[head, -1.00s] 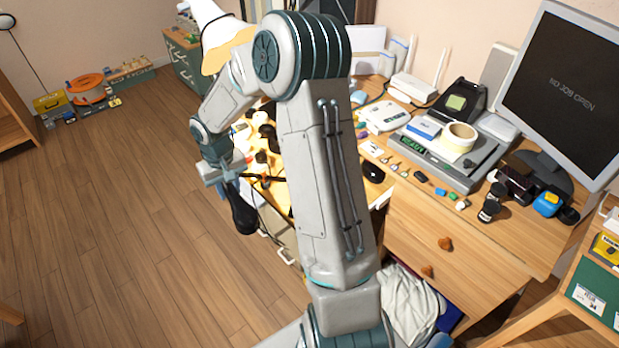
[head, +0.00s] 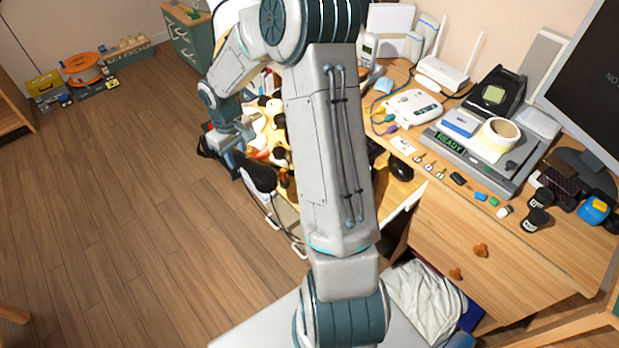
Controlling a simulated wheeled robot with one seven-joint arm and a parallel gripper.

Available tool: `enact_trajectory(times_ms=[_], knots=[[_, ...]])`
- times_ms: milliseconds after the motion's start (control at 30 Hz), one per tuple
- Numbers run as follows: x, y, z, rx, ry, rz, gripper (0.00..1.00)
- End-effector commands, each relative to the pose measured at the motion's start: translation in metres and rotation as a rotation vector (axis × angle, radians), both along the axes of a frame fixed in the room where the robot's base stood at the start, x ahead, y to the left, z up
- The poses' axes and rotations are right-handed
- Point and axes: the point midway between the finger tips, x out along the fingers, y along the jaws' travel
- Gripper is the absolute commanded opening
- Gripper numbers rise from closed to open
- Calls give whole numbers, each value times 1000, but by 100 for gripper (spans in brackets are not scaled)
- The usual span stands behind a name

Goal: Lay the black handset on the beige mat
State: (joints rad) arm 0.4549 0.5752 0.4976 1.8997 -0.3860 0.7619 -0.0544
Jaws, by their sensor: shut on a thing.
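The black handset (head: 260,179) is in my gripper (head: 236,152), at the left edge of the lit desk. One rounded end shows to the right of the jaws. A dark part to the left of the jaws looks like its other end. My gripper is shut on it, and its middle is partly covered by the jaws. A thin dark cord hangs below it. I cannot make out the beige mat; my arm covers much of the desk top behind it.
Small pots and parts crowd the desk behind my gripper. To the right stand a white router (head: 445,74), a grey device with a tape roll (head: 498,134), a black mouse (head: 401,170) and a monitor (head: 590,90). The wooden floor (head: 130,220) at left is clear.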

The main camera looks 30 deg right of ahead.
Motion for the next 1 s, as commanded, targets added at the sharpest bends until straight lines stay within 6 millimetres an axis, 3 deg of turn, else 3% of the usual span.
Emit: enact_trajectory(times_ms=[100, 1000], knots=[[0, -20, -6, -2, -1, 124, 0], [-17, -132, -33, -2, 0, 1185, 0]])
